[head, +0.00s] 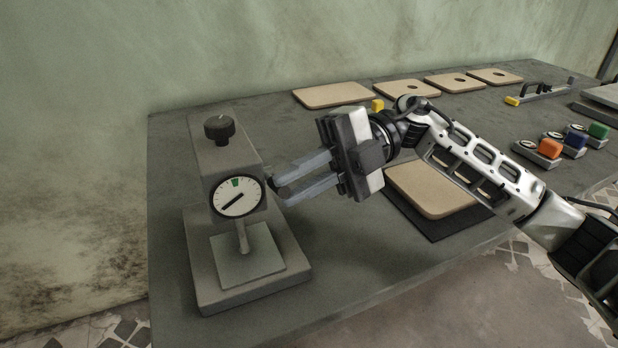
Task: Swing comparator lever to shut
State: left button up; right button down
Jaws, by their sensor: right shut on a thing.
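The grey comparator (207,158) stands at the left end of the table, with a black knob (219,130) on top. Its white dial (237,196) has a green sector at the top, and the dark needle points to the lower left. A thin plunger (242,236) reaches down to a pale square plate (247,258) on the base, and I see no board on it. My right gripper (281,189) is at the right side of the comparator head, fingers close together and shut on the comparator lever. The fingers hide most of the lever. My left gripper is not in view.
Several tan boards (334,95) line the back of the table. Coloured button boxes (550,147) stand at the right. The table's front edge runs below the comparator.

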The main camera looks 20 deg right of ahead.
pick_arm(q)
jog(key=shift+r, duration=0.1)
pick_arm(e)
jog(key=shift+f, duration=0.1)
jog(key=c, duration=1.4)
grip_release()
pick_arm(q)
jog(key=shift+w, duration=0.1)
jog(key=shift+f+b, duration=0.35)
jog(key=shift+b, duration=0.5)
pick_arm(e)
jog(key=v, duration=1.6)
